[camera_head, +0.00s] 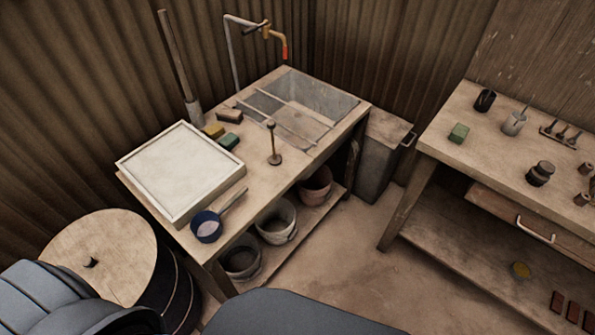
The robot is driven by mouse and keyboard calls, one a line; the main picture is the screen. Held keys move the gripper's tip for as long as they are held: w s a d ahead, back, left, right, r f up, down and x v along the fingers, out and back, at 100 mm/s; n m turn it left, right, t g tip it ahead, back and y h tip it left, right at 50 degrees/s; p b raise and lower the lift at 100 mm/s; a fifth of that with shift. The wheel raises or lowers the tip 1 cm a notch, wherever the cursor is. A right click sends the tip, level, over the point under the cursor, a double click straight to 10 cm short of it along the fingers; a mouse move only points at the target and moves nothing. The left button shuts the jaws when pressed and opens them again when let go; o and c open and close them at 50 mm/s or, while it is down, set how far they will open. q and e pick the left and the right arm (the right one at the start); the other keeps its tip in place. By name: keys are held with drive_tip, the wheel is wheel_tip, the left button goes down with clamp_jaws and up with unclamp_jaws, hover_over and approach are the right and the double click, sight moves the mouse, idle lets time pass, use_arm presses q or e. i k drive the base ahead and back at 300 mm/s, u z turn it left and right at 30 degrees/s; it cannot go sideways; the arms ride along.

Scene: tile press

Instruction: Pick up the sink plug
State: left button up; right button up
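What looks like the sink plug (273,145), a dark brownish upright stem with a knob on top and a round flat base, stands on the wooden sink bench (255,178), at the near edge of the sink. The grey sink basin (318,95) is set into the back right of the bench, with bars lying across it. Neither of my grippers shows in the head view. Nothing is touching the plug.
On the bench lie a white framed tray (178,165), a blue pan with a handle (207,227) and sponges (230,142). A tap (270,30) hangs over the sink. Buckets (276,222) stand below. A second table (470,125) stands right, with bare floor between.

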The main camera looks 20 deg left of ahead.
sight(274, 159)
drive_tip(key=z, duration=0.35)
drive_tip(key=k, duration=0.75)
drive_tip(key=u, duration=1.05)
drive_tip(key=i, duration=0.95)
drive_tip(key=u, duration=1.1)
